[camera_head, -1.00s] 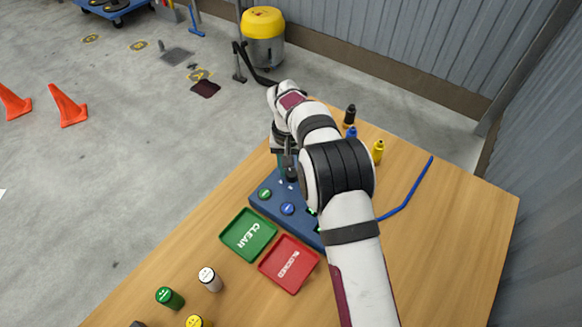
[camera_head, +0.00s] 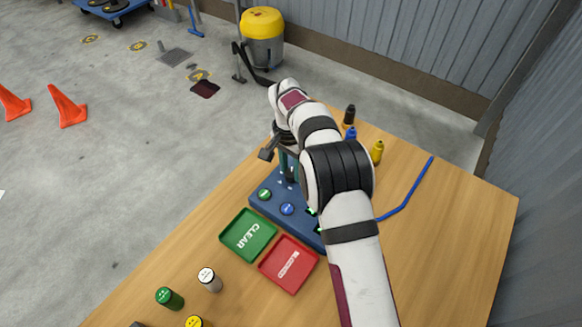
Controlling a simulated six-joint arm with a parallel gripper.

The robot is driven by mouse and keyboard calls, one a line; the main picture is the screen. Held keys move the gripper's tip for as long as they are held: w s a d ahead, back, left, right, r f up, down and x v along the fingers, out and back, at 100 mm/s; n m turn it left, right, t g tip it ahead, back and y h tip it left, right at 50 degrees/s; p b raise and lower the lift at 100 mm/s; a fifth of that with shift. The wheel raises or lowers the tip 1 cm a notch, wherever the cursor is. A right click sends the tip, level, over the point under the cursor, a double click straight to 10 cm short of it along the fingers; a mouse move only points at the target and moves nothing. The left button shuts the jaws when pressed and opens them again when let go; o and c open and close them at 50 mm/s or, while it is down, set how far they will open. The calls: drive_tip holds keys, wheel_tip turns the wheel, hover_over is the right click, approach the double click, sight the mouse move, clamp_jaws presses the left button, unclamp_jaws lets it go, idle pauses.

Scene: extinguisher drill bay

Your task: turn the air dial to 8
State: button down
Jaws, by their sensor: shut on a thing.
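A blue panel box (camera_head: 268,208) stands on the wooden table, partly covered by my arm. My gripper (camera_head: 288,181) points down at the panel's far left part, its fingers low over the top. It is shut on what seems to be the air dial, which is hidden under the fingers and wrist. The dial's scale and reading cannot be made out. A green round knob (camera_head: 264,194) and a blue round knob (camera_head: 287,209) show on the panel nearer the camera, apart from the gripper.
A green CLEAR tray (camera_head: 236,246) and a red BLOCKED tray (camera_head: 282,284) lie in front of the panel. Several small bottles stand on the table, including a yellow one (camera_head: 377,152). A blue hose (camera_head: 412,200) lies right of my arm.

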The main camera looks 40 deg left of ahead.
sight(289, 170)
idle(0.4)
drive_tip(key=shift+c, duration=2.3)
unclamp_jaws()
wheel_tip(289, 170, up, 16)
drive_tip(key=shift+a, duration=0.4)
drive_tip(key=shift+f, duration=0.1)
